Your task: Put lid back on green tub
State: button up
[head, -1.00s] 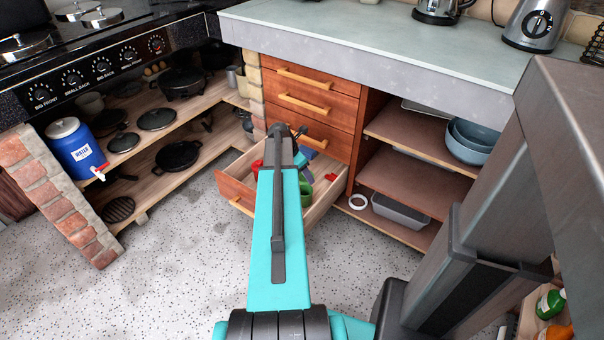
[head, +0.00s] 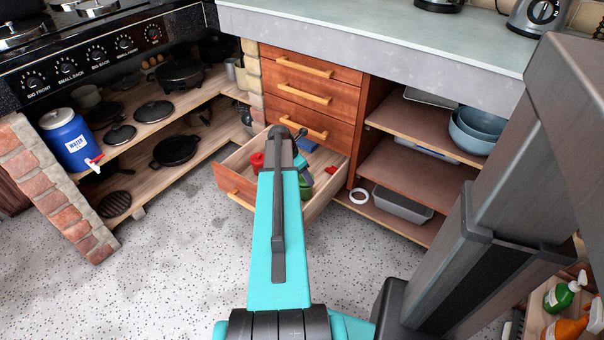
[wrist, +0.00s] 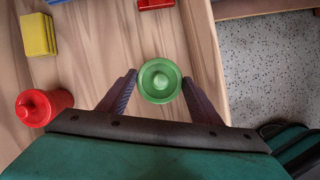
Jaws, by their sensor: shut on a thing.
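A round green lid (wrist: 160,80) with a raised knob is between the two fingers of my gripper (wrist: 159,84) in the wrist view. My gripper is shut on it. Whether the green tub is directly under the lid is hidden in the wrist view. In the head view a green thing (head: 305,189) shows in the open drawer beside my arm; I cannot tell whether it is the tub or the lid. My arm hides much of the drawer there.
The open wooden drawer (head: 235,188) also holds a red tub (wrist: 42,106), a yellow block (wrist: 38,34) and a red piece (wrist: 156,3). The drawer wall (wrist: 203,55) is close to the right finger. Speckled floor lies beyond it.

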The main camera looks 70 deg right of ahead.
jog(key=shift+f, duration=0.45)
jog(key=shift+s+p, duration=0.1)
jog(key=shift+p, duration=0.85)
dwell(1.6)
jog(key=shift+f+p, duration=0.2)
jog(key=shift+p, duration=0.65)
dwell(2.1)
jog(key=o, duration=1.6)
jog(key=shift+c, duration=0.2)
jog(key=shift+r, duration=0.1)
jog(key=shift+r+p, duration=3.1)
jog(key=shift+r, duration=0.35)
